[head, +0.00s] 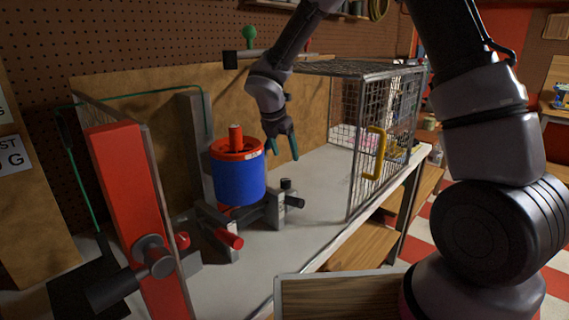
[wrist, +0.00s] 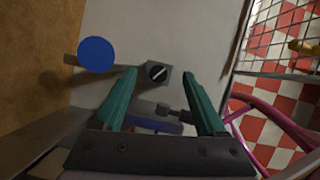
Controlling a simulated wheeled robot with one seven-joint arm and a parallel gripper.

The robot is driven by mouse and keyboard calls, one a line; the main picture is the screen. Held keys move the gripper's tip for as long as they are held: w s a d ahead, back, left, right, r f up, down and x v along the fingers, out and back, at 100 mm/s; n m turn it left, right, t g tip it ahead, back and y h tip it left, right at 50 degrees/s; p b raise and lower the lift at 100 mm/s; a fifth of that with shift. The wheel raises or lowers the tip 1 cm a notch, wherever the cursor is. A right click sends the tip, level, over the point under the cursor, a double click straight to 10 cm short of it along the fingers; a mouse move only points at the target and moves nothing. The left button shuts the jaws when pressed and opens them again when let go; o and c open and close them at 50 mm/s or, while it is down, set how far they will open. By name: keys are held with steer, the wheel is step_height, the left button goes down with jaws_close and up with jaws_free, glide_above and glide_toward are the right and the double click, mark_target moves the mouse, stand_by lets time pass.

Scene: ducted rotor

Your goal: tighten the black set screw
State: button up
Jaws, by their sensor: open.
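A black round screw head with a pale slot (wrist: 157,72) sits on a small grey block (wrist: 158,88) in the wrist view, between my two teal fingertips. A black knob on a grey block (head: 286,184), right of the blue drum in the head view, appears to be the same screw. My gripper (head: 283,153) is open and empty, pointing down above that block in the head view. Its fingers also show spread in the wrist view (wrist: 159,74), with no visible contact with the block. The blue drum with a red top (head: 240,182) stands upright on a grey stand.
A black handle (head: 295,203) and a red handle (head: 230,239) stick out from the stand. A red post (head: 128,205) stands at left. A wire cage with a yellow handle (head: 374,152) stands at right.

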steer(key=shift+r, duration=0.2)
steer(key=n+t+y, duration=0.1)
steer(key=n+y, duration=0.1)
steer(key=n, duration=0.4)
glide_toward(285, 180)
steer(key=x, duration=0.8)
steer(key=shift+w+d+f, duration=0.1)
steer(key=shift+d+f, duration=0.05)
steer(key=shift+f, duration=0.15)
steer(key=shift+c, duration=0.3)
jaws_close()
